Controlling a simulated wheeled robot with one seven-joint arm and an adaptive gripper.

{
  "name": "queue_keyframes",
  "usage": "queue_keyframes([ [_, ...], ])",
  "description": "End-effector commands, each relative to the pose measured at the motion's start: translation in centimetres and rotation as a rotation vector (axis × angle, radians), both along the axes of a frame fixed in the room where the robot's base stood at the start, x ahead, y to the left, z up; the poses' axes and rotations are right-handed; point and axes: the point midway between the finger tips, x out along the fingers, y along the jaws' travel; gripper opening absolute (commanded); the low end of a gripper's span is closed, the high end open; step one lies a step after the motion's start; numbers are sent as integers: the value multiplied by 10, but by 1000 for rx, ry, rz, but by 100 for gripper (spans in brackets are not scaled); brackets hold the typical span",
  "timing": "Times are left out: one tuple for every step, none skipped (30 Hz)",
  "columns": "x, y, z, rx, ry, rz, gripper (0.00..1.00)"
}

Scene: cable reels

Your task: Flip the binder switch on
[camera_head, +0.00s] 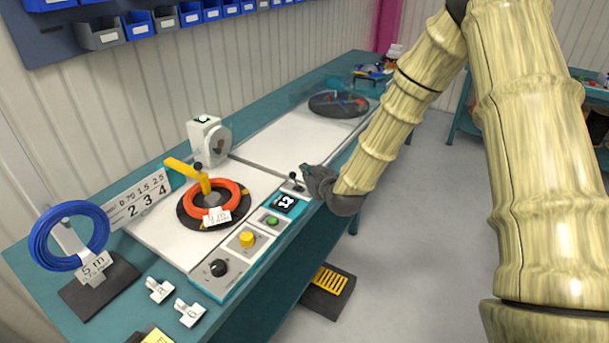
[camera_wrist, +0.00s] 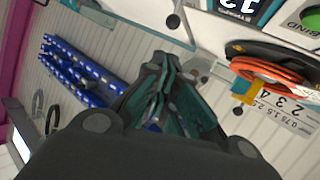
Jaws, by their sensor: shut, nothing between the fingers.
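A small lever switch with a dark ball tip (camera_head: 293,176) stands on the control strip at the bench's front edge. It also shows at the top of the wrist view (camera_wrist: 173,21). My gripper (camera_head: 306,169) is shut and empty, just right of the lever in the head view; whether they touch cannot be told. In the wrist view its closed fingers (camera_wrist: 160,62) point towards the lever's side. A green button (camera_head: 271,220) sits farther along the strip; partly cropped lettering reading "BIND" shows beside it in the wrist view.
The strip also carries a black-and-white marked plate (camera_head: 284,203), a yellow knob (camera_head: 247,239) and a black knob (camera_head: 218,268). An orange cable coil (camera_head: 232,193) lies on a turntable behind, with a yellow arm (camera_head: 184,172). A blue coil (camera_head: 66,264) hangs at left.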

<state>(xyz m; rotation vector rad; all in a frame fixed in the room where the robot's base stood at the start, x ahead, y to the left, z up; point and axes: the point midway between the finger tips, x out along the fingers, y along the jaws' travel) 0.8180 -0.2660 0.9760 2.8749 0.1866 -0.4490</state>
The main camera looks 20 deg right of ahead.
Motion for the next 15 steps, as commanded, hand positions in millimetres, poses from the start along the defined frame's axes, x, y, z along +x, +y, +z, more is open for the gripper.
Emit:
queue_keyframes([
  [-5, 0, 4, 0, -2, 0, 0],
  [-9, 0, 5, 0, -2, 0, 0],
  [-13, 0, 8, 0, -2, 0, 0],
  [-16, 0, 10, -1, -2, 1, 0],
  [-19, 0, 12, 0, -2, 0, 0],
  [-23, 0, 14, -1, -1, 1, 0],
  [-26, 0, 16, -1, -2, 1, 0],
  [-28, 0, 18, -1, -2, 1, 0],
  [-31, 0, 19, -1, -1, 1, 0],
  [-33, 0, 20, 0, -1, 0, 0],
  [-35, 0, 21, 0, -1, 0, 0],
  [-37, 0, 23, 0, -2, 0, 0],
  [-38, 0, 24, 0, -2, 0, 0],
  [-39, 0, 25, 0, -1, 0, 0],
  [-41, 0, 25, 0, -1, 1, 0],
])
